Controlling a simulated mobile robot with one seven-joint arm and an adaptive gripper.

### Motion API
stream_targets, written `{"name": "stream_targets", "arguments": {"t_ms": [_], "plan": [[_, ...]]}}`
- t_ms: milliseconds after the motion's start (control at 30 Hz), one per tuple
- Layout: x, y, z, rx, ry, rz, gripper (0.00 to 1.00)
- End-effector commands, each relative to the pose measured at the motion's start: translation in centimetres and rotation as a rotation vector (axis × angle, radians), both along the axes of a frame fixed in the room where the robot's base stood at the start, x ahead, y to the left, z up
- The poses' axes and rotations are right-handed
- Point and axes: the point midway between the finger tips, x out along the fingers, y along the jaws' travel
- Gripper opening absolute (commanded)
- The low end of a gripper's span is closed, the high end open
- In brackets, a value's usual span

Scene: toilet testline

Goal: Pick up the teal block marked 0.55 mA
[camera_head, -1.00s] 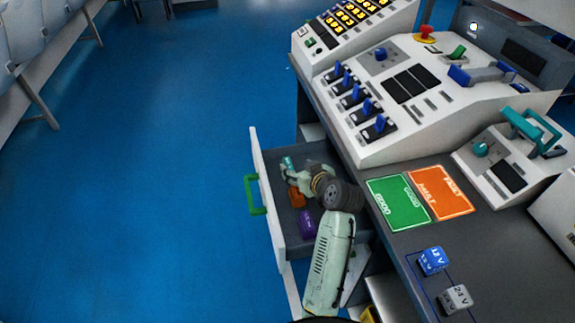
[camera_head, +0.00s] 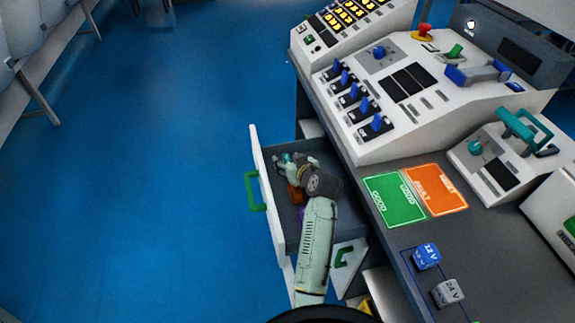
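An open drawer (camera_head: 258,160) with a green handle juts out from the desk on its left side. My gripper (camera_head: 286,162) is low inside the drawer, near its back left corner. A small teal patch (camera_head: 287,157) shows right at the fingertips. It appears to be the teal block, but its marking is too small to read. The gripper and wrist hide much of that spot, so I cannot tell whether the fingers are closed on it.
A purple block (camera_head: 302,214) is mostly hidden by my arm. On the desk are green (camera_head: 394,199) and orange (camera_head: 436,189) pads, a blue block (camera_head: 426,256) and a grey block (camera_head: 447,292).

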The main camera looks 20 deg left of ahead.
Motion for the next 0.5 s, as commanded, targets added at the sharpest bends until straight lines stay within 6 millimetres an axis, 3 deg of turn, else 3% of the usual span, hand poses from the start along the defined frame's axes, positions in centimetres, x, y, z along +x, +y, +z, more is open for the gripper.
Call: {"name": "stream_targets", "arguments": {"t_ms": [500], "plan": [[-0.02,-0.02,0.01,0.0,0.0,0.0,0.13]]}}
